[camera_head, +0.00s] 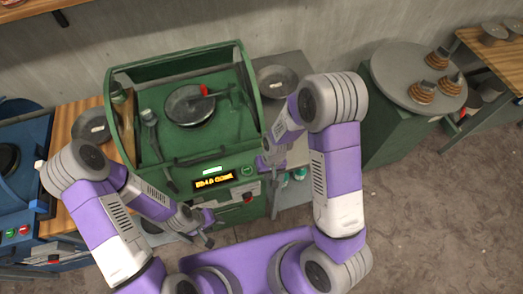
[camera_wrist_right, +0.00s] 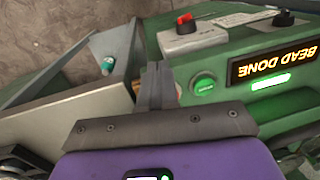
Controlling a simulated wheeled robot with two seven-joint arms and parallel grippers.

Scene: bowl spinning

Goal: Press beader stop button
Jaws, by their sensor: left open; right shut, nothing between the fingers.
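The green beader machine (camera_head: 180,160) stands in the middle of the head view, with a bowl (camera_head: 190,105) in it. Its display (camera_head: 214,181) reads "BEAD DONE" in the right wrist view (camera_wrist_right: 275,62), upside down. A round green button (camera_wrist_right: 203,85) sits beside the display, also in the head view (camera_head: 247,170). A red control (camera_wrist_right: 185,22) sits on a grey box at the front, also in the head view (camera_head: 248,198). My right gripper (camera_wrist_right: 157,82) is shut and empty, just left of the green button; contact is unclear. My left gripper (camera_head: 208,228) is open and empty, below the machine's front.
A dark knob (camera_wrist_right: 284,17) is on the front panel. A blue machine (camera_head: 20,190) stands at the left. A round grey turntable (camera_head: 395,75) with several coiled pieces stands at the right. A shallow bowl (camera_head: 277,80) lies on the grey side table. Open floor lies at the lower right.

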